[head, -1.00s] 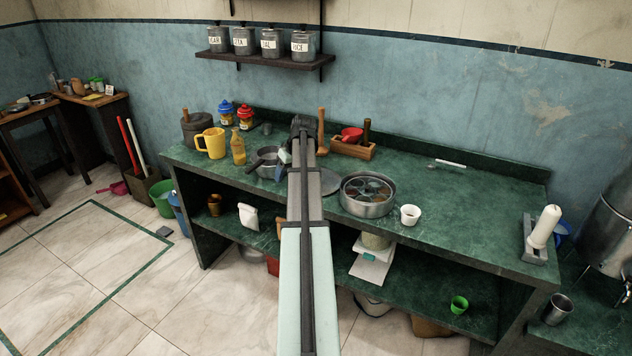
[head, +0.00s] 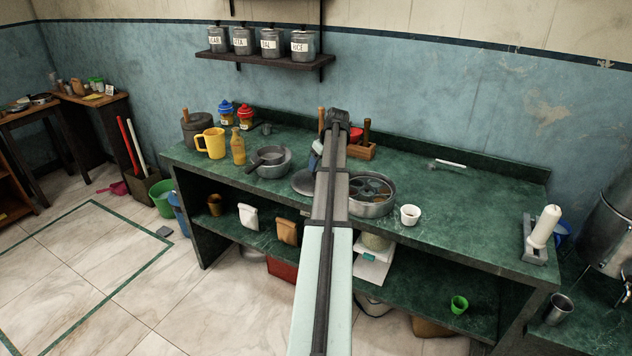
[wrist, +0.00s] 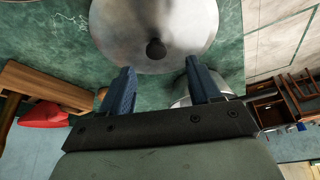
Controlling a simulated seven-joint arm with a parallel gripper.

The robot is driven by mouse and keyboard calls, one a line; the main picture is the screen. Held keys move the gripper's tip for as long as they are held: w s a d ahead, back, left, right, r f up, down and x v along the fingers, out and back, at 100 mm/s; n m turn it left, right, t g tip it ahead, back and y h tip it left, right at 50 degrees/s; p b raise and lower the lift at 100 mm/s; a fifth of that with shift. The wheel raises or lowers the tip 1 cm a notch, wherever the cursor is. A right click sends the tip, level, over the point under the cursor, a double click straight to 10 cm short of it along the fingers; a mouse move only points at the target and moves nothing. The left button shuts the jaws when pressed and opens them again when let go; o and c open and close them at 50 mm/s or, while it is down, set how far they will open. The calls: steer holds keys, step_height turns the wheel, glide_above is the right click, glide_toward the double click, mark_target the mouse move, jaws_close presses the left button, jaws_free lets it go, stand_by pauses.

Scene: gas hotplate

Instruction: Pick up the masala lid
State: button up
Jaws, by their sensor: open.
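The masala lid is a round grey metal disc with a small dark knob. In the wrist view the lid (wrist: 185,22) lies flat on the green counter, just beyond my fingertips, its knob roughly in line with the gap between them. In the head view part of the lid (head: 303,183) shows left of my arm, which hides the rest. My gripper (wrist: 160,66) is open, with two blue fingers apart and nothing between them. In the head view it is mostly hidden by my arm. The open masala tin (head: 371,207), with round cups inside, stands right of the lid.
A saucepan (head: 271,168) stands left of the lid on the counter (head: 455,205). A wooden box (head: 365,152) with a red item (wrist: 42,113) is behind. A white cup (head: 410,215) sits right of the tin. The counter's right part is mostly clear.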

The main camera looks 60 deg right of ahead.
steer(key=shift+d+x, duration=0.15)
steer(key=shift+x, duration=1.4)
steer(key=shift+d+x, duration=0.1)
steer(key=shift+x, duration=1.45)
steer(key=shift+c, duration=0.2)
jaws_close()
steer(key=shift+r, duration=0.15)
